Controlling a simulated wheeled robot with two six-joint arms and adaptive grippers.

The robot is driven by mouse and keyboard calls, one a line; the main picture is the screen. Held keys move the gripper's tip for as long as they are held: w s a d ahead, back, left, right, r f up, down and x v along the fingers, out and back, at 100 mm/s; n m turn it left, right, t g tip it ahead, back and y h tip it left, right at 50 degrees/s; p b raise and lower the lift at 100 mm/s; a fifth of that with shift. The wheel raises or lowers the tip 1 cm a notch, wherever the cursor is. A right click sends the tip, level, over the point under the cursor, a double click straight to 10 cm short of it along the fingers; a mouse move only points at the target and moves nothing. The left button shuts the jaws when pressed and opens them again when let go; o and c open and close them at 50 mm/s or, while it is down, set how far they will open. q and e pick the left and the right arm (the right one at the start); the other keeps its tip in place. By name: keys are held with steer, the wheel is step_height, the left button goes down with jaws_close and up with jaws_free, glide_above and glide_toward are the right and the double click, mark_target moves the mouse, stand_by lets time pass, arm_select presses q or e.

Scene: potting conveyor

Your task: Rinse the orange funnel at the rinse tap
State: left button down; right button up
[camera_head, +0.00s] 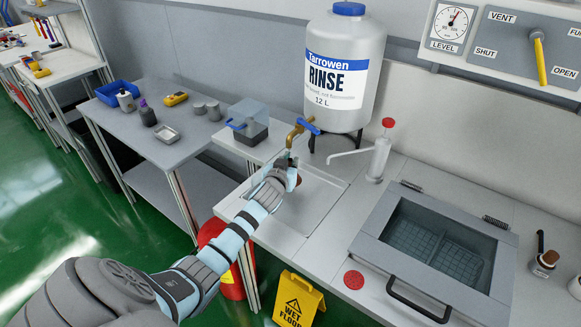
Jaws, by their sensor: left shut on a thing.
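My left gripper (285,168) is right below the brass tap (294,135), above the shallow sink tray (318,188). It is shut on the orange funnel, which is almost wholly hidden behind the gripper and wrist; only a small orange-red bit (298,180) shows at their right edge. I cannot tell how the funnel is tilted. The tap has a blue lever (309,126) and is by the foot of the white rinse tank (345,75). I cannot tell whether water runs. My right gripper is out of view.
A white pump dispenser (380,155) with a red top stands right of the tray. A clear-lidded box (249,122) stands left of the tap. A glass-lidded chest (440,245) with a black handle is at the right. A yellow wet-floor sign (298,299) stands below the counter.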

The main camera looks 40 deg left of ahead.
arm_select(q)
steer(key=shift+w+d, duration=0.3)
steer(key=shift+d, duration=0.25)
steer(key=shift+s+a, duration=0.3)
steer(key=shift+a, duration=0.25)
steer(key=shift+w+d, duration=0.3)
steer(key=shift+d, duration=0.25)
steer(key=shift+s+a, duration=0.3)
steer(key=shift+a, duration=0.25)
